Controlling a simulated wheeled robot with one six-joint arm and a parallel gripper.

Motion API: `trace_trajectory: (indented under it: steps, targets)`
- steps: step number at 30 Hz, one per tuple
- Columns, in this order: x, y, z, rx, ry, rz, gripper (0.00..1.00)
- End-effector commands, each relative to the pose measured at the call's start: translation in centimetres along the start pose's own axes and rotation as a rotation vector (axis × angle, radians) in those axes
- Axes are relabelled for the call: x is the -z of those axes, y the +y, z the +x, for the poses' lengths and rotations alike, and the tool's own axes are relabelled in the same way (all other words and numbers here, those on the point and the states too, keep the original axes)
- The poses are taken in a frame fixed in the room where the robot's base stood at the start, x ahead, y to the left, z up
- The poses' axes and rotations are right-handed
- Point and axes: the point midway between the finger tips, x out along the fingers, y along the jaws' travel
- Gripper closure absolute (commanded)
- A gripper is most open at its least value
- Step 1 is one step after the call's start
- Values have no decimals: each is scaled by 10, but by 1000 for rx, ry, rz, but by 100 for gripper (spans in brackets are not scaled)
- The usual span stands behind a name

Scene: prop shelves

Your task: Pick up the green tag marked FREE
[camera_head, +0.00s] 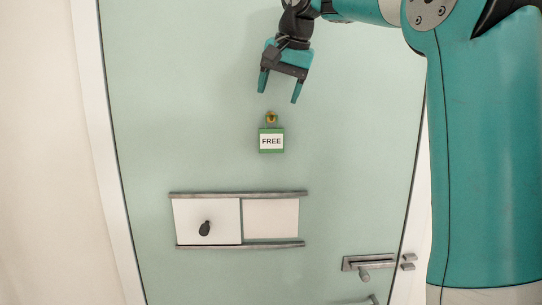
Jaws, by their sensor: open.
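The green tag (272,151) has a white face that reads FREE. It hangs against the pale green door, below a small yellowish knob or hook (271,118). My gripper (279,94) is above the tag, slightly to the right of it, with its two teal fingers pointing down. The gripper is open and nothing shows between the fingers. In the picture its tips end a little above the hook, apart from the tag. I cannot tell how far the fingers are from the door.
Below the tag is a sliding panel (217,220) with a dark knob (204,228), set between two metal rails on the door (150,130). My teal arm fills the right side. The door around the tag is clear.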

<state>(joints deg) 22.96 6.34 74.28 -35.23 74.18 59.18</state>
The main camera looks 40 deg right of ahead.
Motion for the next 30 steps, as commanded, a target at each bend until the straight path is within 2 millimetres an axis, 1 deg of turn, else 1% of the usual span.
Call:
trace_trajectory:
  steps: [1, 5, 12, 15, 18, 23, 24, 29, 30]
  targets:
    - [-1, 0, 8, 1, 0, -2, 34]
    - [0, 0, 14, 0, 0, 0, 34]
    - [-1, 2, 49, 0, -3, -1, 34]
    - [0, 2, 59, 1, -1, -1, 34]
    - [0, 2, 62, 0, 0, 0, 34]
    - [0, 2, 62, 0, 0, -1, 34]
    - [0, 2, 62, 0, 0, -1, 36]
    - [0, 2, 62, 0, 0, 0, 73]
    - [0, 2, 62, 0, 0, 0, 82]
